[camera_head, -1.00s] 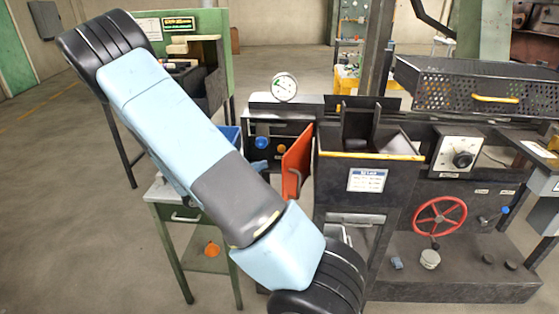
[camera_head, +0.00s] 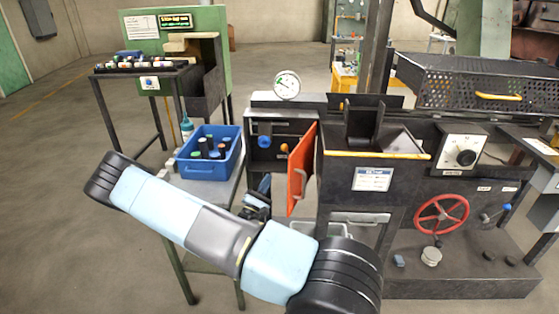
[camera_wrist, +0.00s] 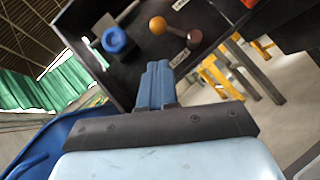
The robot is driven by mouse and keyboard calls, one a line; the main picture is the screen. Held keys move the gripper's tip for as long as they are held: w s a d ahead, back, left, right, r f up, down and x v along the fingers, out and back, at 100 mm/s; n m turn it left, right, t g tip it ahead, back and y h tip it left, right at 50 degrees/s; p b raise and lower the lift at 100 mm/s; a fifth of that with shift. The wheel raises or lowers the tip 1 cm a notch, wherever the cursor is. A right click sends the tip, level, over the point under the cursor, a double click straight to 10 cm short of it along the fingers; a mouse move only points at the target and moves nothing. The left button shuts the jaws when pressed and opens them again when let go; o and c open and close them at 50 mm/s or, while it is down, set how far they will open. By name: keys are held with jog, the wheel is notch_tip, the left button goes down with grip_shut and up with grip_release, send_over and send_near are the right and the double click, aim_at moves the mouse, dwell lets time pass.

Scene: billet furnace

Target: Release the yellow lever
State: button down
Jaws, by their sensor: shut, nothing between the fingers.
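A lever with an orange-yellow ball knob (camera_head: 284,148) sits on the dark front panel under the round gauge, to the right of a blue knob (camera_head: 264,142). In the wrist view the lever's ball (camera_wrist: 157,25) is at the upper middle, with a short rod running right to a brownish round end. The blue knob (camera_wrist: 115,40) is left of it. My gripper (camera_wrist: 158,68) is shut and empty, its blue fingers pointing toward the panel below the lever, apart from the ball. It also shows small in the head view (camera_head: 261,184), below the panel.
An orange-red door (camera_head: 301,172) stands open just right of the panel. A blue bin (camera_head: 209,166) with several cylindrical items stands on a side table at left. A red handwheel (camera_head: 441,214) is at the right. A gauge (camera_head: 287,85) sits above the panel.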

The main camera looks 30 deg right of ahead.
aim_at(288, 154)
jog(key=shift+d, duration=0.1)
dwell(0.3)
jog(key=x, duration=1)
jog(key=shift+w, duration=0.1)
jog(key=shift+a, duration=0.35)
jog(key=shift+d, duration=0.1)
jog(key=shift+w+r, duration=0.1)
